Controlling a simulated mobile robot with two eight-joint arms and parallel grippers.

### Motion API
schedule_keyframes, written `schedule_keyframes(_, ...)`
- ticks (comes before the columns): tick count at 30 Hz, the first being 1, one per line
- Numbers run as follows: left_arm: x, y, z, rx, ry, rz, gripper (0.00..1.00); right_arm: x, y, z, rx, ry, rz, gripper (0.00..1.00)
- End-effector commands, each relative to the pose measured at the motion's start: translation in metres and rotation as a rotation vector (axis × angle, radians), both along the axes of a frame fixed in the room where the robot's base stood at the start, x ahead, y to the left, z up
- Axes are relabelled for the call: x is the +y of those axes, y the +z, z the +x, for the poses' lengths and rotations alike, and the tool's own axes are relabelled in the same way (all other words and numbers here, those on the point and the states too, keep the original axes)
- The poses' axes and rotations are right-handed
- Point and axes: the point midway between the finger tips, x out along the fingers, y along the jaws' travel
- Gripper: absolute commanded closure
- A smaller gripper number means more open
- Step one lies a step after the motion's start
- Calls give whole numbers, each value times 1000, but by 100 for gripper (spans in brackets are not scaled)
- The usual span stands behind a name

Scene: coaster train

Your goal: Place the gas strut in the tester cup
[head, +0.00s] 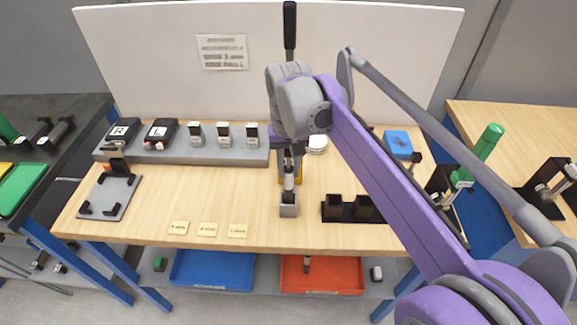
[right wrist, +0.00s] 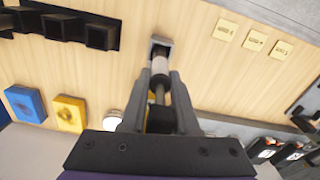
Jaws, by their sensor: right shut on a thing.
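The gas strut (head: 289,182) is upright, with a pale lower body and a dark thin rod. It also shows in the right wrist view (right wrist: 160,68). My right gripper (head: 289,165) points down and is shut on the strut; its two grey fingers flank it in the right wrist view (right wrist: 163,92). The grey square tester cup (head: 288,210) stands on the bench directly below, also in the right wrist view (right wrist: 161,43). The strut's lower end is at the cup's mouth; I cannot tell how deep it sits. My left gripper is not in view.
A black holder with square sockets (head: 352,210) stands right of the cup. Three yellow label cards (head: 208,229) lie to the left. A grey shelf (head: 180,153) with black boxes runs behind. A blue block (head: 398,141) is at the back right. Blue (head: 212,271) and red (head: 322,275) bins are below.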

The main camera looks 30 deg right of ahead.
Motion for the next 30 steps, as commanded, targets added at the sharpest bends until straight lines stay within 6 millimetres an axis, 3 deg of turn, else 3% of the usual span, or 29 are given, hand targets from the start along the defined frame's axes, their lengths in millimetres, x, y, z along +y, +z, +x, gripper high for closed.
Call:
schedule_keyframes(8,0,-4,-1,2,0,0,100,0,-6,0,0,0,0,100)
schedule_keyframes(9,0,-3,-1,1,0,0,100,0,-6,0,0,0,0,66)
schedule_keyframes(14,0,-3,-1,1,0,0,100,0,-5,0,0,0,0,37)
schedule_keyframes(23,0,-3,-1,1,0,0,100,0,-5,0,0,0,0,36)
schedule_keyframes(30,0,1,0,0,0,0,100,0,26,0,0,0,0,36)
